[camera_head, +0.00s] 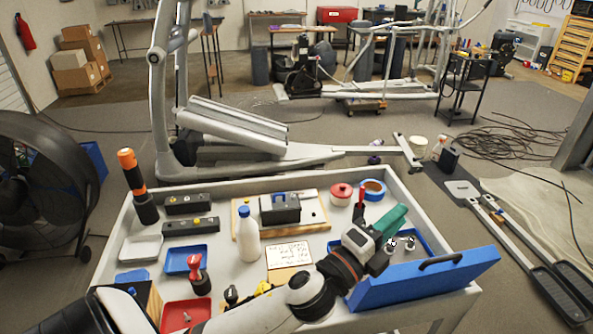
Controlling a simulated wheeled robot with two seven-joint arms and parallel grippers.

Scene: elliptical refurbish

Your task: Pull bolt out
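My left arm comes in from the bottom and reaches over the grey workbench (222,262). My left gripper (380,234) is above the blue case at the bench's right end. A green part (393,220) shows at its tip; I cannot tell whether it belongs to the gripper or is a separate tool. Two small silver metal pieces (409,243) show in the case beside the gripper; I cannot tell whether either is a bolt. The finger opening is hidden. The elliptical machine (240,125) stands behind the bench, with no bolt clear on it. My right gripper is not in view.
The blue case's lid (425,278) stands open at the right front. A white bottle (248,235), a black toolbox (280,209), a red pot (341,193) and blue tape (374,189) stand on the bench. Bare bench shows around the bottle. Pedal arms (520,245) lie on the floor.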

